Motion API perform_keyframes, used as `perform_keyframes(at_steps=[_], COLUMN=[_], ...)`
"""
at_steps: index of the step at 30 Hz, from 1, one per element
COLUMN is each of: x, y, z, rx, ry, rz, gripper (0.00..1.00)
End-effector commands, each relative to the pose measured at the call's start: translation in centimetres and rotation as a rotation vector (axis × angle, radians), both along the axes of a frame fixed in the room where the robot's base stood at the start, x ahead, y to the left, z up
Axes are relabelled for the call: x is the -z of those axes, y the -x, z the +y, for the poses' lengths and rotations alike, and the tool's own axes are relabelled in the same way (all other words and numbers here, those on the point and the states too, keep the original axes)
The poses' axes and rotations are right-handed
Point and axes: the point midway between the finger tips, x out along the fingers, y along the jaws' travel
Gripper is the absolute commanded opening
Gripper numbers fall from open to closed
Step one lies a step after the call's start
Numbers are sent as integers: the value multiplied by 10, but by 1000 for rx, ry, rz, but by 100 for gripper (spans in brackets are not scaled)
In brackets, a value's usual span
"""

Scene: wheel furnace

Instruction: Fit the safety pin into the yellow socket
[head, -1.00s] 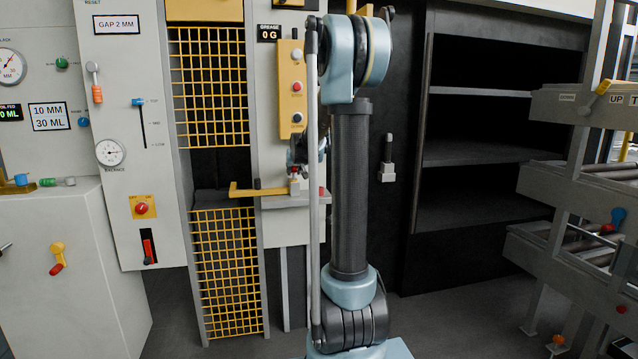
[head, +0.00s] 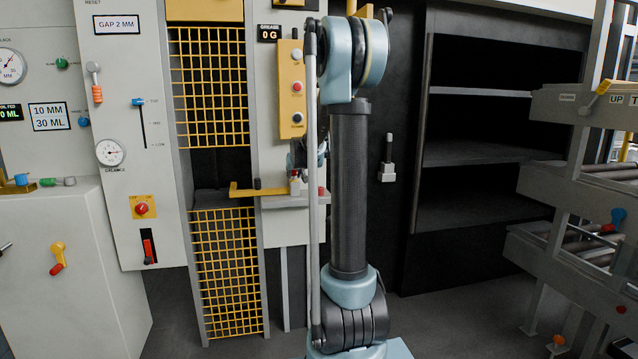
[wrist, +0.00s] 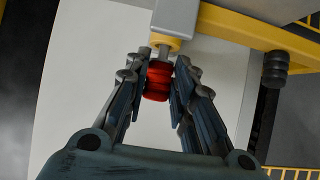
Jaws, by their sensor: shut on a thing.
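The safety pin (wrist: 157,82) shows in the wrist view as a red ribbed grip with a short metal shank. My gripper (wrist: 160,68) is shut on the red grip, one finger on each side. The shank's far end meets the yellow socket (wrist: 166,42), a collar on the end of a grey block. The pin looks in line with the socket; I cannot tell how deep the shank sits. In the head view my arm hides the pin and most of my gripper.
A yellow bar with a black knob (wrist: 275,68) runs beside the socket; in the head view this yellow bar (head: 240,191) lies on a grey ledge (head: 290,202). A yellow button box (head: 291,90) hangs above. Yellow mesh guards (head: 225,270) stand left, dark shelves (head: 480,150) right.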

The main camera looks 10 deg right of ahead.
Motion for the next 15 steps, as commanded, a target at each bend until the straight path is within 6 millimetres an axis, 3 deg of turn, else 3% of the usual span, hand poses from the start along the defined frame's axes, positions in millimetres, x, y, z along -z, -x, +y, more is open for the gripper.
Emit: perform_keyframes(at_steps=[15], x=[9], y=[0], z=[0], rx=[0], ry=[0], rz=[0], gripper=[0])
